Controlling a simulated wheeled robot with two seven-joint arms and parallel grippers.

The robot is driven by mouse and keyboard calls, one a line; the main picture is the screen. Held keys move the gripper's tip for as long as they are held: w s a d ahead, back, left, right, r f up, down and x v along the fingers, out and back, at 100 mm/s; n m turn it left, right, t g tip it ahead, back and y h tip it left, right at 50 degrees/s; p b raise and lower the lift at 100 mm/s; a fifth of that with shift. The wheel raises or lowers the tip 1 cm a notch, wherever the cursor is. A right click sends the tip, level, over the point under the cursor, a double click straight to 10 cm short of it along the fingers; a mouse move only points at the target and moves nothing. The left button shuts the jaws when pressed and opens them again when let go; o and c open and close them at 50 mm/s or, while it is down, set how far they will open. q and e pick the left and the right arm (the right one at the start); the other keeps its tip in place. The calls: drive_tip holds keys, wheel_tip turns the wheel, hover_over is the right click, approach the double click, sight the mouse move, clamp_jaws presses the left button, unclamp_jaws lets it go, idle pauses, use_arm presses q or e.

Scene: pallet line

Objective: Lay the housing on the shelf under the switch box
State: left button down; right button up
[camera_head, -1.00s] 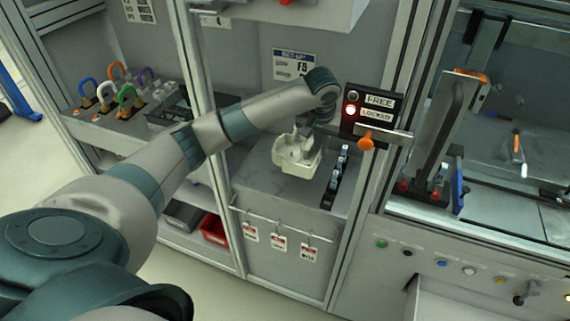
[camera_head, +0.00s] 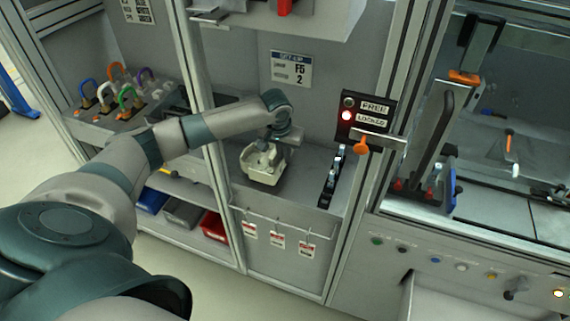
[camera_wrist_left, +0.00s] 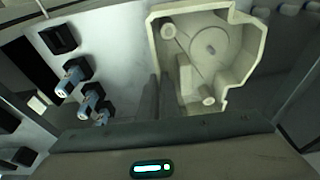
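The cream-coloured housing (camera_head: 262,170) is an open, ribbed shell over the grey shelf (camera_head: 295,190), left of a row of black and blue parts. It looks about level. I cannot tell whether its underside touches the shelf. My left gripper (camera_head: 268,146) is at its back edge, fingers pointing down. In the left wrist view, the housing (camera_wrist_left: 212,50) has its open side facing the camera, and the dark fingers (camera_wrist_left: 160,98) are close together at its wall, seemingly gripping it. The switch box (camera_head: 300,14), pale with a red switch, hangs above. My right gripper is not visible.
The black and blue parts (camera_head: 332,178) stand in a row on the shelf's right. A FREE/LOCKED panel (camera_head: 366,115) with a lit red lamp and orange-knobbed handle (camera_head: 361,146) is on the post at right. Tags (camera_head: 278,240) hang below the shelf's front edge.

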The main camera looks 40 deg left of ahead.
sight(285, 165)
use_arm(q)
drive_tip(key=shift+f+p, duration=0.65)
drive_tip(key=shift+f, duration=1.35)
drive_tip(key=shift+f, duration=0.1)
drive_tip(key=c, duration=2)
unclamp_jaws()
drive_tip(key=b+v, duration=0.2)
drive_tip(key=v, duration=1)
